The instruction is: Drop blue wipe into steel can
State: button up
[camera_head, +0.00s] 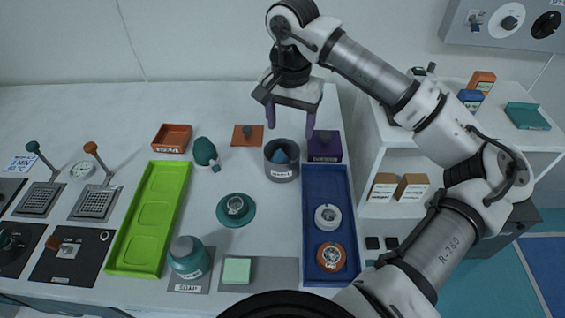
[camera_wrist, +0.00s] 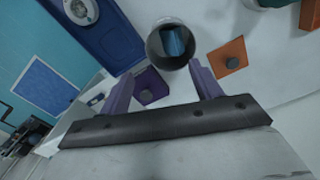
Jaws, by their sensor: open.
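The steel can (camera_head: 282,172) stands on the table, left of the blue tray, with a label on its front. The blue wipe (camera_head: 281,156) lies inside the can, its top showing within the rim. In the wrist view the can (camera_wrist: 151,53) opens toward the camera and the blue wipe (camera_wrist: 173,42) shows inside it. My gripper (camera_head: 290,125) is open and empty above the can, its two purple fingers apart. The fingers also show in the wrist view (camera_wrist: 163,88), with nothing between them touching either one.
A purple box with a knob (camera_head: 325,147) stands close right of the can. An orange plate with a knob (camera_head: 247,136) lies behind left. The blue tray (camera_head: 312,183) holds round items at right. A teal saucer (camera_head: 224,219) and green tray (camera_head: 119,258) lie at left.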

notch_tip(320, 180, up, 13)
jog(key=b, duration=0.1)
jog(key=shift+f+b, duration=0.15)
jog(key=shift+b, duration=0.15)
